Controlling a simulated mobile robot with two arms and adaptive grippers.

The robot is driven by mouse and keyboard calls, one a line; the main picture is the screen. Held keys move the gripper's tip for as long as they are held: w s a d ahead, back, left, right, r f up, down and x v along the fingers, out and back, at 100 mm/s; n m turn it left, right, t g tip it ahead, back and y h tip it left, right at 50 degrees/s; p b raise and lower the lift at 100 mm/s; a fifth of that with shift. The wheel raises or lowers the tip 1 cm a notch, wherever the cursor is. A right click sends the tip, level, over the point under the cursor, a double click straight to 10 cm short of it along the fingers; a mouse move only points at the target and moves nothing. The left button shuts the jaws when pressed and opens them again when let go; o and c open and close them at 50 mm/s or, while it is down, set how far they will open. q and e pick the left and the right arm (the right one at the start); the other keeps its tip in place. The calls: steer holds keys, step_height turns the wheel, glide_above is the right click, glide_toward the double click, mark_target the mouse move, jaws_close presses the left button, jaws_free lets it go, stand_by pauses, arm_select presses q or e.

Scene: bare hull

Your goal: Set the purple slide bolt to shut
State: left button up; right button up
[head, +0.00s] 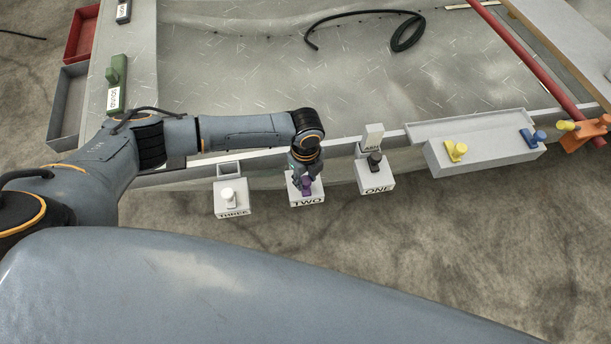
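A small purple part (307,184), the only purple thing in view, sits on the white block labelled TWO (307,201) at the near edge of the grey panel. I take it to be the purple slide bolt; my gripper covers much of it, so its position along its travel is hidden. My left gripper (304,179) points down right at the purple part, over the block. Its fingers are too small and covered to tell whether they are open or shut on it. My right gripper is out of view.
Blocks labelled THREE (232,207) with a white knob and ONE (376,183) with a dark knob flank it. A grey box (485,151) carries yellow and blue levers. An orange bracket (585,136), red bar (530,55), green handle (113,72) and black cable (405,38) lie around the panel.

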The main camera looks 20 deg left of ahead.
arm_select(q)
jaws_close()
steer(key=w, duration=0.1)
steer(key=w+a+b, duration=0.1)
steer(key=w+a, duration=0.1)
steer(key=shift+w+f, duration=0.1)
steer(key=shift+w, duration=0.25)
steer(key=shift+w+a, duration=0.1)
steer(key=shift+w, duration=0.05)
steer(key=o, duration=0.7)
jaws_free()
step_height(320, 180, up, 12)
